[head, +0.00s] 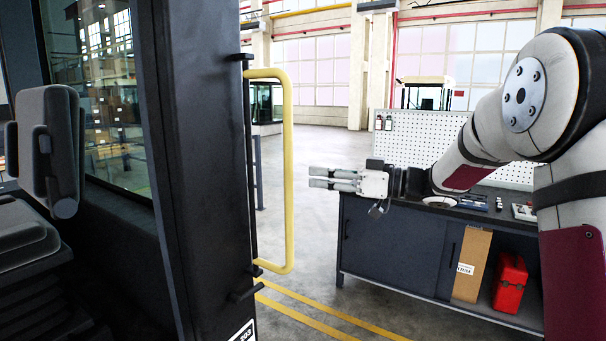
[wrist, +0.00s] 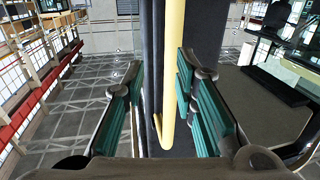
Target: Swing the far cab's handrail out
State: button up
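A yellow handrail (head: 288,170) stands upright along the dark pillar (head: 195,150) of the large cab on the left in the head view. It is a tall bar bent at top and bottom, beside a thin black post. My gripper (head: 318,178) is just right of the handrail, at about mid-height, fingers pointing left at it. In the wrist view my gripper (wrist: 158,68) is open, with teal pads apart. The yellow bar (wrist: 175,70) shows in the gap, nearer the right finger, and seems beyond the fingertips. Nothing is held.
A workbench (head: 390,240) with a white pegboard (head: 430,135) stands behind my gripper, a red box (head: 509,284) on its shelf. Another cab (head: 266,102) stands farther back. Yellow lines mark the floor (head: 305,318). The floor between cab and bench is clear.

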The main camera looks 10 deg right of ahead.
jog(key=v, duration=0.5)
jog(key=shift+s, duration=0.1)
